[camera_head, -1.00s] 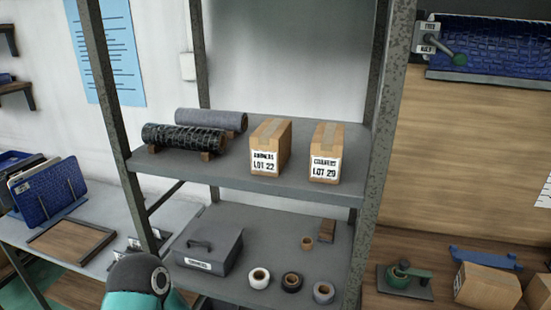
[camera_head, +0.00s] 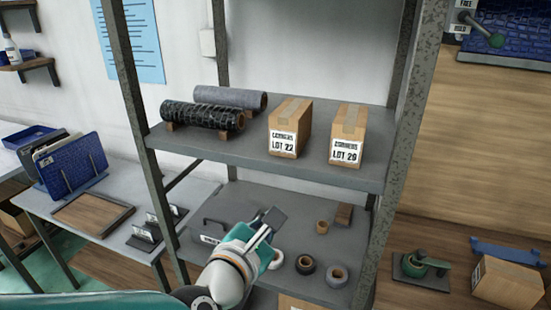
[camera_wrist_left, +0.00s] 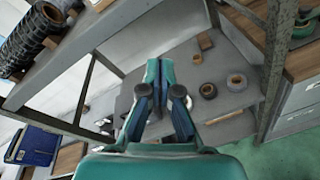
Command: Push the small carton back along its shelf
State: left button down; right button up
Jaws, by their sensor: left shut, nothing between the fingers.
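Two similar small brown cartons stand on the upper grey shelf (camera_head: 230,148). The LOT 22 carton (camera_head: 300,118) is on the left and the LOT 29 carton (camera_head: 357,125) on the right, with a gap between them. Both have white front labels and stand close to the shelf's front edge. My left gripper (camera_head: 274,219) is in front of the rack, below the upper shelf's edge, and touches neither carton. In the left wrist view its fingers (camera_wrist_left: 152,92) are together and empty. My right gripper is not in view.
Two rolls, one black and textured (camera_head: 200,116) and one grey (camera_head: 232,97), lie left of the cartons. A grey rack post (camera_head: 415,110) stands right of them. Several tape rolls (camera_head: 306,264) and a grey box (camera_head: 212,226) are on the lower shelf. The upper shelf is bare behind the cartons.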

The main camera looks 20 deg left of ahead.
pick_arm(q)
jog(key=s+a+r+n+t, duration=0.2)
jog(key=s+r+n, duration=0.2)
jog(key=r+n, duration=0.3)
jog(key=p, duration=0.3)
send_near(281, 143)
jog(key=shift+y, duration=0.4)
jog(key=w, duration=0.4)
jog(key=w+d, duration=0.1)
jog(key=w, duration=0.2)
jog(key=shift+w, duration=0.15)
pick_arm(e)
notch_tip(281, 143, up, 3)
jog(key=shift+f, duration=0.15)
pick_arm(q)
jog(key=shift+a, duration=0.1)
